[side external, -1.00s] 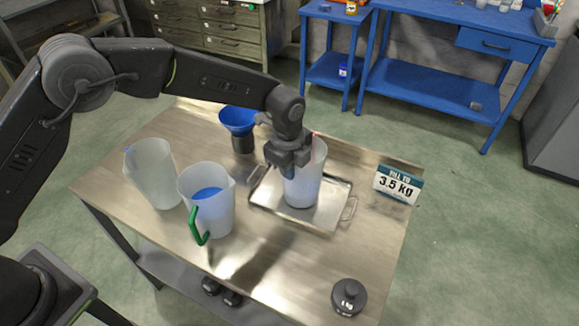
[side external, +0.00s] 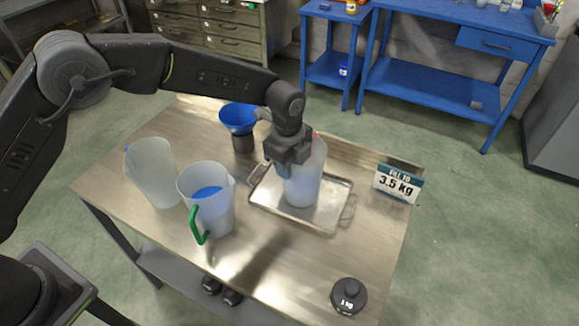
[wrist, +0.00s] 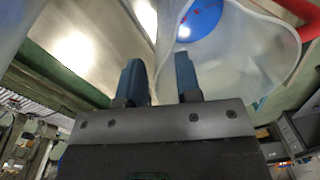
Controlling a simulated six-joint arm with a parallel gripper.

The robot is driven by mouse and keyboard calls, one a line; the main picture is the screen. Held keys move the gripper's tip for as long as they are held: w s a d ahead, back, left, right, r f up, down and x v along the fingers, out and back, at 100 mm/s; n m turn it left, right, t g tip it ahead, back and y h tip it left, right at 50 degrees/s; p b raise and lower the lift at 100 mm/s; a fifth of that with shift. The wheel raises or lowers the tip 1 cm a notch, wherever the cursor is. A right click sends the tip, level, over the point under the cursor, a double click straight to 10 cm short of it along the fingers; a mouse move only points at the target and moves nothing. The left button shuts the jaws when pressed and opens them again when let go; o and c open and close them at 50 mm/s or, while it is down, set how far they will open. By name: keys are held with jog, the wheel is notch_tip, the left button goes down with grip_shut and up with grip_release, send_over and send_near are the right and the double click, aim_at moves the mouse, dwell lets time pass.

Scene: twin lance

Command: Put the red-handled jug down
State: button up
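The red-handled jug (side external: 309,178) is translucent white with blue contents and stands upright on the metal tray (side external: 335,217). Its red handle is mostly hidden in the side view but shows in the wrist view (wrist: 299,14), on the far side of the jug from my fingers. My gripper (side external: 284,172) points down at the jug's left side, near its rim. In the wrist view its two blue fingers (wrist: 161,78) stand apart, with a gap between them and the jug wall close by. Whether a finger touches the wall is not clear.
A green-handled jug (side external: 215,215) with blue contents and another translucent jug (side external: 152,175) stand to the left. A blue funnel (side external: 238,118) is behind. A "fill to 3.5 kg" sign (side external: 397,184) stands right, a 1 kg weight (side external: 349,297) in front.

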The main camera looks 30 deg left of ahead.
notch_tip(320, 180, up, 11)
jog(key=shift+s, duration=0.25)
jog(key=shift+r, duration=0.15)
jog(key=s+a+r+n+t, duration=0.3)
jog(key=s+a+r+n, duration=0.7)
jog(key=s+a+r, duration=0.3)
jog(key=s+a+f+n+t, duration=0.1)
jog(key=s+a+n, duration=0.3)
jog(key=s, duration=0.3)
jog(key=s+a+f+n+t, duration=0.1)
jog(key=s+a+f+n, duration=0.1)
jog(key=s+a+n, duration=0.2)
jog(key=s+n, duration=0.2)
jog(key=s, duration=0.2)
jog(key=shift+s+f+n, duration=0.25)
jog(key=shift+n, duration=0.05)
